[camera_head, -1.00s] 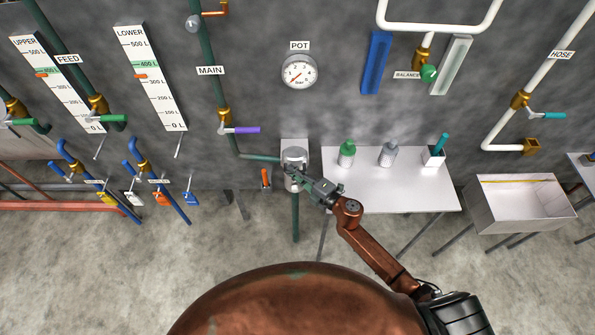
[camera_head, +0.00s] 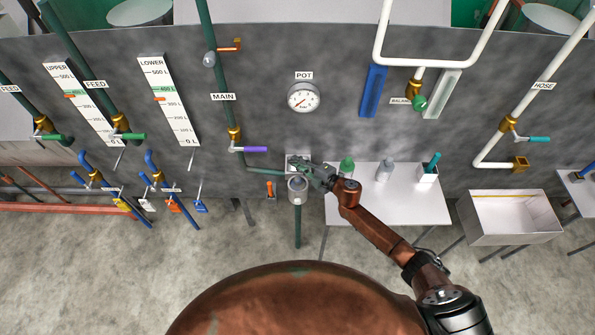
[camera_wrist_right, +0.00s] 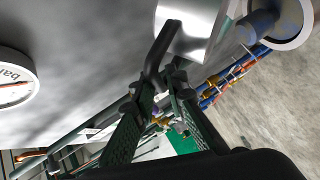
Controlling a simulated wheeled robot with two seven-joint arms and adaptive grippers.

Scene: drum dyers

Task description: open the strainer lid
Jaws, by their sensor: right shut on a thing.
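The strainer (camera_head: 297,192) is a short grey metal cylinder on a green pipe against the wall, below the pressure gauge. Its round top shows uncovered, and its rim also shows in the right wrist view (camera_wrist_right: 294,38), with a dark interior. The strainer lid (camera_wrist_right: 193,28) is a silvery metal piece standing raised beside that mouth. A dark handle bar runs from the lid to my right gripper (camera_head: 303,166), whose fingers are shut on it. In the right wrist view, the gripper (camera_wrist_right: 160,92) partly hides the handle. My left gripper is not in view.
A pressure gauge (camera_head: 303,97) hangs above the strainer. A purple-handled valve (camera_head: 248,149) is to its upper left. A white table (camera_head: 400,207) with bottles stands close on the right.

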